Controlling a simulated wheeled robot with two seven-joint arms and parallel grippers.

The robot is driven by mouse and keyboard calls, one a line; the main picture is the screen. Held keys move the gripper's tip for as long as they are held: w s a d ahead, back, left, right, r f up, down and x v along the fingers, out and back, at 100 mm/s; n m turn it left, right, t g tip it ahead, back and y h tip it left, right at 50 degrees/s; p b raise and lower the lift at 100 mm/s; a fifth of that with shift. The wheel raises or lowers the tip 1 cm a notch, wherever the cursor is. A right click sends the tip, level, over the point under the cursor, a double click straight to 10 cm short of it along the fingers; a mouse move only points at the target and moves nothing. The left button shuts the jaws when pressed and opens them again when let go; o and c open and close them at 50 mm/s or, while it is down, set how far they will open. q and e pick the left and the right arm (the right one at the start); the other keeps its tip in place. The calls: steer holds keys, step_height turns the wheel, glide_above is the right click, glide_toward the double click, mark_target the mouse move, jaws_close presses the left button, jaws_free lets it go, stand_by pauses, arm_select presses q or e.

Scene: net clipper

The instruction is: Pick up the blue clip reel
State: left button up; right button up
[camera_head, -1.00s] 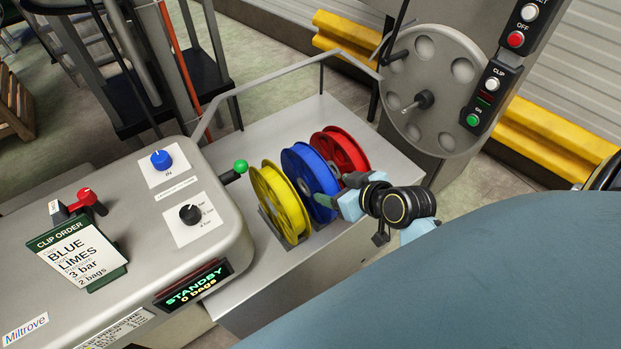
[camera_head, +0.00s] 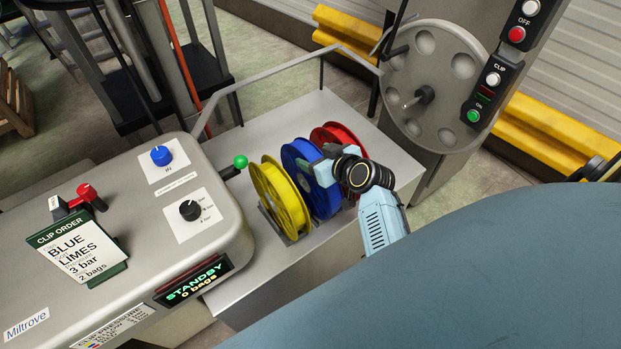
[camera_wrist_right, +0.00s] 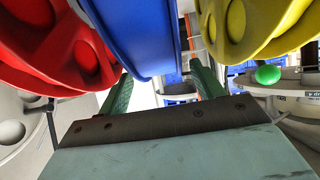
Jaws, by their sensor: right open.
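The blue clip reel (camera_head: 297,163) stands upright between the yellow reel (camera_head: 275,197) and the red reel (camera_head: 333,135) on the grey shelf. My right gripper (camera_head: 316,165) is at the near side of the blue reel and partly covers it and the red reel. In the right wrist view the blue reel (camera_wrist_right: 143,35) hangs in the upper middle, between the two green fingertips of my open gripper (camera_wrist_right: 160,88). Whether the fingers touch it I cannot tell. The red reel (camera_wrist_right: 50,50) is at left and the yellow reel (camera_wrist_right: 245,30) at right. My left gripper is not in view.
The clip order card (camera_head: 76,250) reads BLUE LIMES, 3 bar, 2 bags. The display (camera_head: 193,280) reads STANDBY, 0 bags. A green-knobbed lever (camera_head: 240,162) stands close to the yellow reel. A grey disc (camera_head: 435,85) is behind right. The shelf (camera_head: 265,133) is bare behind the reels.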

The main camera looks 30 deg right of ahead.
steer(key=shift+x, duration=1.5)
steer(key=shift+a, duration=0.1)
jaws_close()
